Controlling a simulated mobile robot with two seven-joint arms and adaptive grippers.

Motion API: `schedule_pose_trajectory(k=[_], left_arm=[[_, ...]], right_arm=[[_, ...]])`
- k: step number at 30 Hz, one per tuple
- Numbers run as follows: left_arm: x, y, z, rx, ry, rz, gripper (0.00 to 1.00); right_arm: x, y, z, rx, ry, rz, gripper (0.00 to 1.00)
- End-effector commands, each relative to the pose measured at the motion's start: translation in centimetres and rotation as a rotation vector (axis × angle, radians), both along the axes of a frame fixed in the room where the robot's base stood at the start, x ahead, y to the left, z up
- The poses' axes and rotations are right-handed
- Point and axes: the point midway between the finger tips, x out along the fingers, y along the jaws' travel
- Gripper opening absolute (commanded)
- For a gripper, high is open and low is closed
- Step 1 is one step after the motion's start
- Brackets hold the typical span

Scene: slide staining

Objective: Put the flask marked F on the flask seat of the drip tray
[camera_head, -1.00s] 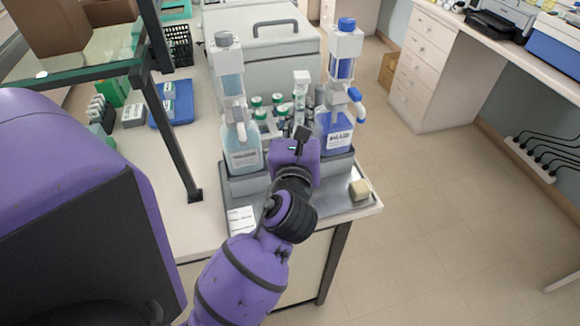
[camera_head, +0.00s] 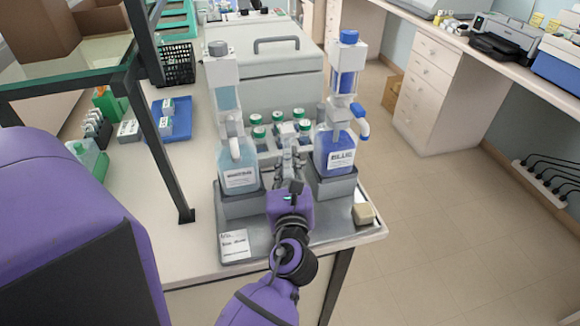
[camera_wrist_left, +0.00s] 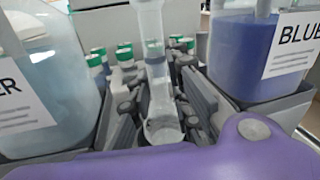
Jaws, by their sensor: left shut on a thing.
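My left gripper (camera_head: 290,165) is shut on a clear narrow-bodied flask (camera_wrist_left: 154,75); its dark fingers stand on both sides of it in the left wrist view. The flask looks upright there, with no letter readable on it. The grey drip tray (camera_head: 328,218) lies at the table's front edge, below the gripper in the head view. My gripper and wrist sit between two dispenser bottles and hide the middle of the tray, so I cannot see the flask seat or tell whether the flask touches anything. My right gripper is not in view.
A pale blue dispenser bottle (camera_head: 239,172) stands left of the gripper, and a bottle labelled BLUE (camera_head: 335,152) stands right, both close. Green-capped bottles (camera_head: 258,133) stand behind. A shelf post (camera_head: 165,150) rises at left.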

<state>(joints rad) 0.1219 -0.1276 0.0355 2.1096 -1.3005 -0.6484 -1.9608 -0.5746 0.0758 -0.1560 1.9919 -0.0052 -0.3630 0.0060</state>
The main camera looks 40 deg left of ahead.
Motion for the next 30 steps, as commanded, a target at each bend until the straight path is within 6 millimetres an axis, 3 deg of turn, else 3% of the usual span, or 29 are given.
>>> schedule_pose_trajectory(k=[14,15,19,30], left_arm=[[0.03,0.0,-0.6,0.0,-0.002,0.0,0.0],[0.03,0.0,-0.6,0.0,-0.002,0.0,0.2],[0.03,-0.01,-0.52,0.0,-0.004,0.0,0.36],[0.04,0.0,-0.01,0.0,-0.005,0.0,0.36]], right_arm=[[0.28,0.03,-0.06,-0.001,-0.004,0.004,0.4],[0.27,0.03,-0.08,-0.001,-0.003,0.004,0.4],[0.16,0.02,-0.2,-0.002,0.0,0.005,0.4],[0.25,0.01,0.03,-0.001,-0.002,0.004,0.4]])
